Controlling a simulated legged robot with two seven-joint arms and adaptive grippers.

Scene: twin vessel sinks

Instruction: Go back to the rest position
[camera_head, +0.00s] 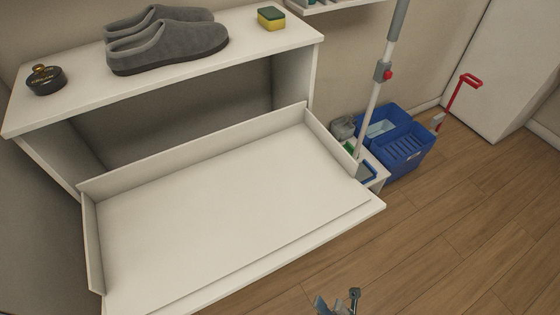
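My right gripper (338,302) shows at the bottom edge of the head view, right of centre, over the wooden floor. Only its fingertips are in view; they stand a little apart with nothing visible between them. The rest of that gripper and its arm are cut off by the frame. My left gripper is not in view. A pair of grey shoes (170,47) rests on the white shelf top (240,38). The gripper is well away from the shoes.
A white pull-out tray (230,205) with raised edges juts out below the shelf. A black tin (46,80) and a yellow-green sponge (271,18) sit on the shelf top. A blue bucket (405,150) and a mop pole (375,100) stand right. The floor (480,240) at right is clear.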

